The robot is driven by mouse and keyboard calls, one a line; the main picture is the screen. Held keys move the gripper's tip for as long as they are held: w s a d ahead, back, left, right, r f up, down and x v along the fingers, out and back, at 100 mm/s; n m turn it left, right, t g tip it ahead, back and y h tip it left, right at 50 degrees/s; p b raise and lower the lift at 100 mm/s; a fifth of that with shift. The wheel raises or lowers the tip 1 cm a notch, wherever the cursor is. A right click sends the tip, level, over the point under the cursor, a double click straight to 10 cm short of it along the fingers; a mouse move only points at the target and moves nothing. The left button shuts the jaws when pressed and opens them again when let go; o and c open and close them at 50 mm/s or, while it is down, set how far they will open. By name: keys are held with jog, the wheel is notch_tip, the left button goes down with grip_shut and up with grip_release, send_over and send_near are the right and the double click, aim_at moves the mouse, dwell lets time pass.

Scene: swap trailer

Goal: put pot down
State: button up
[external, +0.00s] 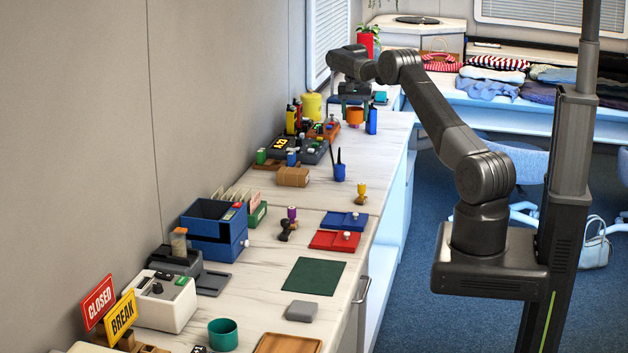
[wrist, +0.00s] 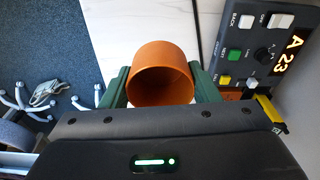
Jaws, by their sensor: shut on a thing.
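The orange pot (external: 355,116) is near the far end of the long counter (external: 385,150). In the wrist view the same orange pot (wrist: 160,62) shows its open, empty-looking mouth. My gripper (wrist: 161,80) is shut on it, with one green finger against each side. I cannot tell whether the pot's bottom touches the counter.
A blue bottle (external: 371,120) stands just right of the pot. A dark control panel (wrist: 265,45) is close on the right in the wrist view. An orange device (external: 323,131) and yellow canister (external: 312,106) are to the left. Bare counter (external: 383,165) lies nearer the camera.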

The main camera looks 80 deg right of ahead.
jog(key=m, duration=0.1)
send_over(373, 161)
jog(key=f, duration=0.7)
jog(key=f+p, duration=0.1)
jog(key=f, duration=0.2)
jog(key=shift+s+a+f, duration=0.1)
jog(key=shift+a+f, duration=0.2)
jog(key=shift+f, duration=0.05)
jog(key=shift+f+p, duration=0.3)
jog(key=shift+f, duration=1.85)
jog(key=shift+f, duration=0.2)
jog(key=o, duration=1)
jog(key=shift+r, duration=0.1)
jog(key=r, duration=0.4)
jog(key=a+r+b, duration=0.1)
jog(key=r, duration=0.7)
jog(key=shift+a+r+b, duration=0.1)
jog(key=shift+a+b, duration=0.15)
jog(key=shift+b, duration=0.05)
